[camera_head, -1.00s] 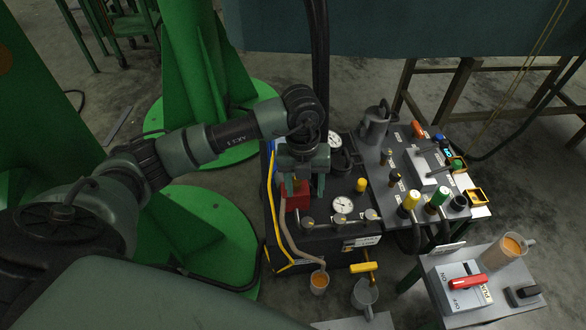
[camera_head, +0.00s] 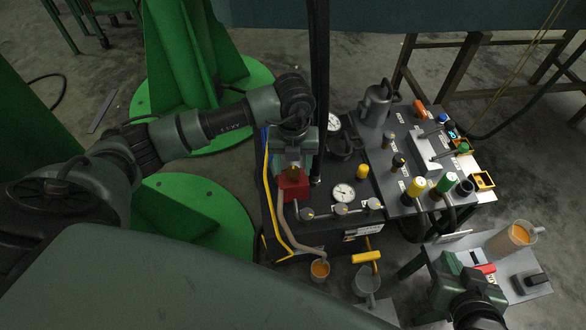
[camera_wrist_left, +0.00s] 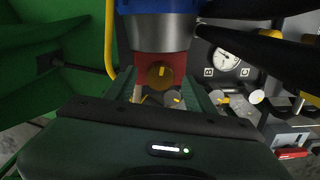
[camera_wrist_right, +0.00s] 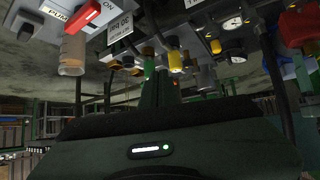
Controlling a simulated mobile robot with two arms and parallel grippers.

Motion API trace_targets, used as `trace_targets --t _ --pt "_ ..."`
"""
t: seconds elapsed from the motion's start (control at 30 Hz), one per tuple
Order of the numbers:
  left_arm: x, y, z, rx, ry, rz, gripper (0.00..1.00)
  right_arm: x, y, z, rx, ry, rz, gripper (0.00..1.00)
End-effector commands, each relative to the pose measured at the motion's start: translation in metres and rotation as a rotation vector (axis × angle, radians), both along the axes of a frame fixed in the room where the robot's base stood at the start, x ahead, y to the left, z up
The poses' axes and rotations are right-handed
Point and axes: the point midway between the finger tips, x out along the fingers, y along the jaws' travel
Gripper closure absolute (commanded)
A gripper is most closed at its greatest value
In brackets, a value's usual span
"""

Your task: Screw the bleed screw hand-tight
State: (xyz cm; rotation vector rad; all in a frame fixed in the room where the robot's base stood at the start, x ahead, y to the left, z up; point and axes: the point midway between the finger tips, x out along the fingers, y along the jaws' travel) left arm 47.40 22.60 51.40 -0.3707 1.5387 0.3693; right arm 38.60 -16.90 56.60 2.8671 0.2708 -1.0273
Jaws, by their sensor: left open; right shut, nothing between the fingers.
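The red block (camera_head: 293,187) sits at the left of the dark unit. The bleed screw, a brass-yellow knob (camera_head: 294,171), shows on it below my left gripper (camera_head: 294,164). In the left wrist view the knob (camera_wrist_left: 160,74) is slotted, in front of the red block (camera_wrist_left: 178,66). My left gripper's fingers (camera_wrist_left: 160,92) are open on either side of it; I cannot tell whether they touch it. My right gripper (camera_head: 474,262) is shut and empty over the pump switch box at the lower right. In the right wrist view its fingertips (camera_wrist_right: 158,80) are together.
The red switch lever (camera_head: 487,268) is partly hidden by my right gripper. A jug of orange fluid (camera_head: 512,238) stands beside it. A cup (camera_head: 319,271) of orange fluid stands below the unit near hoses. Gauges (camera_head: 343,193) and valves (camera_head: 418,187) crowd the bench to the right.

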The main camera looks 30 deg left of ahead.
Motion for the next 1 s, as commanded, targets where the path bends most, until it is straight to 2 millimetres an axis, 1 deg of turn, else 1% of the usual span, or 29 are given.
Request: trace_targets --t 0.03,0.17,0.47,0.57,0.6,0.67,0.7,1.0 --pt "-0.0006 -0.0001 -0.0057 0.000 0.002 0.000 0.45 0.0042 0.0018 0.0026 0.006 -0.026 0.002 1.00" --pt "-0.0004 0.0001 -0.0115 0.000 0.001 0.000 0.45 0.0106 0.0043 0.0095 0.015 -0.068 0.005 1.00" --pt "-0.0001 0.0002 -0.0125 0.000 0.000 0.000 0.45 0.0126 0.0052 0.0122 0.019 -0.083 0.006 1.00" --pt "-0.0002 0.0001 -0.0125 0.000 0.000 0.000 0.70 0.0126 0.0051 0.0122 0.019 -0.082 0.006 1.00" --pt "-0.0001 0.0002 -0.0124 0.000 0.000 0.000 0.81 0.0126 0.0051 0.0122 0.019 -0.082 0.006 1.00" --pt "-0.0001 0.0003 -0.0124 0.000 0.000 0.000 0.98 0.0125 0.0050 0.0121 0.019 -0.082 0.006 1.00" --pt "-0.0001 0.0003 -0.0123 0.000 0.000 0.000 1.00 0.0125 0.0050 0.0121 0.019 -0.082 0.006 1.00" --pt "0.0000 0.0007 -0.0120 0.001 0.000 -0.035 1.00 0.0125 0.0048 0.0120 0.018 -0.081 0.005 1.00"
